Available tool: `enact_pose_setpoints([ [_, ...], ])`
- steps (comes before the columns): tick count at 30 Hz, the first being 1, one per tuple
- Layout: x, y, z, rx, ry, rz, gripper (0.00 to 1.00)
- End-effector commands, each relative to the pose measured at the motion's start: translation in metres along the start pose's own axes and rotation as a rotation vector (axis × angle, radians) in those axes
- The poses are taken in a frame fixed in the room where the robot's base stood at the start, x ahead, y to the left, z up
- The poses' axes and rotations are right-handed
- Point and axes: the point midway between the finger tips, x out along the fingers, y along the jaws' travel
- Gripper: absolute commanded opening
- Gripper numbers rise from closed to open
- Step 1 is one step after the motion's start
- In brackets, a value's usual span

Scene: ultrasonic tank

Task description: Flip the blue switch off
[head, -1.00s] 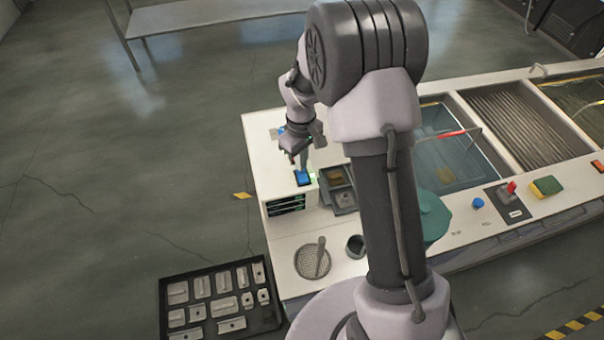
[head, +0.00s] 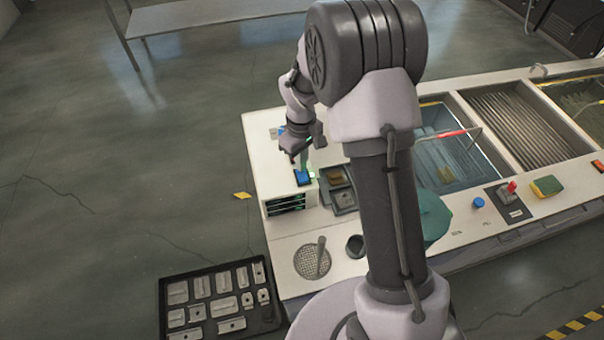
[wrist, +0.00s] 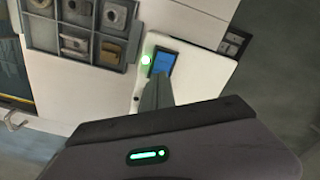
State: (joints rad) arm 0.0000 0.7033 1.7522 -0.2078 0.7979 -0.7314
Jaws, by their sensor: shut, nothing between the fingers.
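The blue switch (head: 302,178) is set in a dark frame on top of the white box at the left end of the bench. In the wrist view the blue switch (wrist: 163,62) lies just beyond the fingertips, with a lit green lamp beside it on the left. My gripper (head: 304,168) is shut and empty, pointing down over the switch. In the wrist view the closed fingers (wrist: 156,82) overlap the near edge of the switch frame. I cannot tell whether they touch it, or which way the switch is tilted.
A grey compartment tray (wrist: 84,50) with metal parts sits close beside the switch. A round mesh strainer (head: 312,262) lies on the bench in front. A red-handled switch (head: 511,187) and a blue knob (head: 478,202) are farther right. A black parts tray (head: 220,300) is at lower left.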

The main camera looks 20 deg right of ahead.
Motion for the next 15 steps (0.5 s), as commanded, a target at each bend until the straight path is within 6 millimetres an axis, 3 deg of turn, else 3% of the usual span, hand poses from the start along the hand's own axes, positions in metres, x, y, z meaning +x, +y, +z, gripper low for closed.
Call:
enact_pose_setpoints([
  [15,0.0085,0.0000,0.0000,0.000,0.000,0.000,0.00],
])
